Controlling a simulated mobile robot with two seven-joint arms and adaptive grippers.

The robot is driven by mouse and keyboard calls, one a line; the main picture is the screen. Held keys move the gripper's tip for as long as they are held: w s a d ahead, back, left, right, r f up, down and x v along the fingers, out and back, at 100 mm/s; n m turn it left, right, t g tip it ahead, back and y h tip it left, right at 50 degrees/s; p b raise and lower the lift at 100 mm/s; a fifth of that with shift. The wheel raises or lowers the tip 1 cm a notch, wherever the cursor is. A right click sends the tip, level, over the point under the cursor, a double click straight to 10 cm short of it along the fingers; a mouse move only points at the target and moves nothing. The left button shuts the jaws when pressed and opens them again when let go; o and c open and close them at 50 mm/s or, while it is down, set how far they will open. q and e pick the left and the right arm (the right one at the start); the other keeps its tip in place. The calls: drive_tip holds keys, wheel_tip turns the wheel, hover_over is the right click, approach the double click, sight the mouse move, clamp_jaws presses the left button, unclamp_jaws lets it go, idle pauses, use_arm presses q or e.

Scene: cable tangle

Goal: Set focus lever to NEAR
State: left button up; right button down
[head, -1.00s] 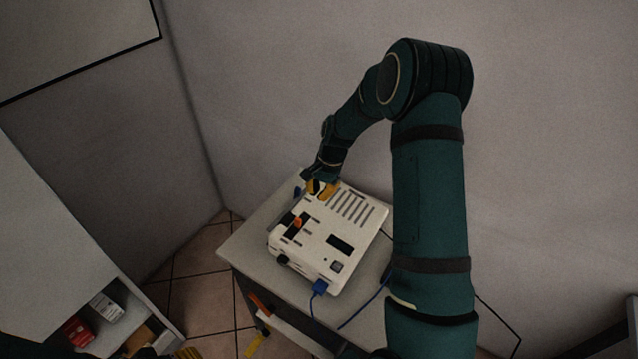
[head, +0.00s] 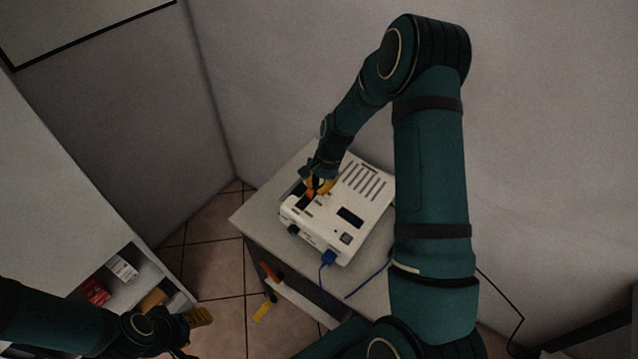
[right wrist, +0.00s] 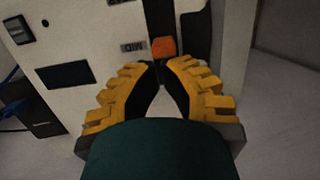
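The focus lever is an orange knob (head: 310,187) in a dark slot on the white projector (head: 326,214). In the right wrist view the knob (right wrist: 163,47) sits beside the label MID (right wrist: 132,47). A second label is cut off at the top edge. My right gripper (head: 321,186) is low over the projector top, close to the knob. In the right wrist view its yellow fingertips (right wrist: 163,66) are close together, just short of the knob; contact cannot be told. My left gripper (head: 200,317) is low at the left, away from the projector, its opening unclear.
The projector stands on a small grey table (head: 262,216) near the wall. A blue plug (head: 328,257) and cable are at its front. A white shelf unit (head: 70,190) with boxes stands left. Tools with orange and yellow handles (head: 268,272) are below the tabletop.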

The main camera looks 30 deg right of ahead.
sight(308, 201)
drive_tip(key=shift+a, duration=0.1)
drive_tip(key=shift+s+a+r+t+h, duration=0.15)
drive_tip(key=shift+s+a+t+h, duration=0.15)
drive_tip(key=shift+a+h, duration=0.3)
drive_tip(key=shift+s+a, duration=0.25)
drive_tip(key=shift+a, duration=0.35)
drive_tip(key=shift+s+a, duration=0.25)
drive_tip(key=shift+a, duration=0.35)
drive_tip(key=shift+w+d, duration=0.1)
drive_tip(key=shift+d, duration=0.05)
